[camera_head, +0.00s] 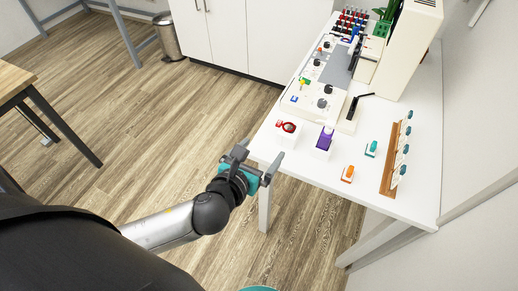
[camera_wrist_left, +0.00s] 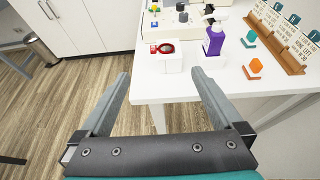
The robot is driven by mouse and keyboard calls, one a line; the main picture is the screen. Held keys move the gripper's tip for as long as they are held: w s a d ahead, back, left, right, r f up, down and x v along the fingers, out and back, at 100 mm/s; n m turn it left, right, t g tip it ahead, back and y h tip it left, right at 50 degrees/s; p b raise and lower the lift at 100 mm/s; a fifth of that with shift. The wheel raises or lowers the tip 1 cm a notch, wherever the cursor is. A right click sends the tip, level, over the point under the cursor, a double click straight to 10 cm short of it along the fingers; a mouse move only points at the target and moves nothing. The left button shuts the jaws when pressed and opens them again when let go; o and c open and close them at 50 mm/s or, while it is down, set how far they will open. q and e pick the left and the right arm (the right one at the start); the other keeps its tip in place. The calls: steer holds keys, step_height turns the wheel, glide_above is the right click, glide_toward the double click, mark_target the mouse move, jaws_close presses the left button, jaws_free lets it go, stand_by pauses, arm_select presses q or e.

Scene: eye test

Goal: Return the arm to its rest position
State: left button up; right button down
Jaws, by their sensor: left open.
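My left gripper (camera_head: 258,160) is at the near left edge of the white table (camera_head: 310,185) in the head view. Its two fingers are spread apart, also in the left wrist view (camera_wrist_left: 160,98), and nothing is between them. My left arm reaches in from the lower left, with a silver forearm and a dark wrist joint. My right gripper is not in the head view; only a small teal part shows at the bottom edge.
On the table stand a white block with a red round part (camera_head: 288,128), a purple item (camera_head: 325,138), an orange piece (camera_head: 347,174), a teal piece (camera_head: 371,149) and a wooden rack (camera_head: 389,170). A wooden table (camera_head: 14,78) and a bin (camera_head: 168,38) stand left. Floor between is clear.

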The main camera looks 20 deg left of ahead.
arm_select(q)
steer(key=shift+s+r, duration=0.15)
steer(key=shift+s, duration=0.1)
stand_by(0.4)
steer(key=s+a+f+n+g, duration=0.25)
steer(key=f+n, duration=0.25)
steer(key=f, duration=0.4)
steer(key=s+a+f+n+g+y, duration=0.1)
steer(key=s+a+f+n+g, duration=0.1)
steer(key=s+f+n, duration=0.5)
steer(key=a+f+n+g, duration=0.2)
steer(key=f+n, duration=0.2)
steer(key=f, duration=0.7)
steer(key=s+d+f+n+g, duration=0.1)
steer(key=s+f+n+g, duration=0.1)
steer(key=s+f+n, duration=0.2)
steer(key=s+d+f+n+g+b, duration=0.1)
steer(key=s+f+n+g, duration=0.1)
steer(key=s+f+n, duration=0.3)
steer(key=s+d+f+n+g, duration=0.1)
steer(key=s+f+n, duration=0.3)
steer(key=s+n, duration=0.4)
steer(key=s+g, duration=0.1)
steer(key=s, duration=0.5)
steer(key=shift+s+d+f+n+h, duration=0.25)
steer(key=shift+f+n+h, duration=0.05)
steer(key=shift+f+n, duration=0.1)
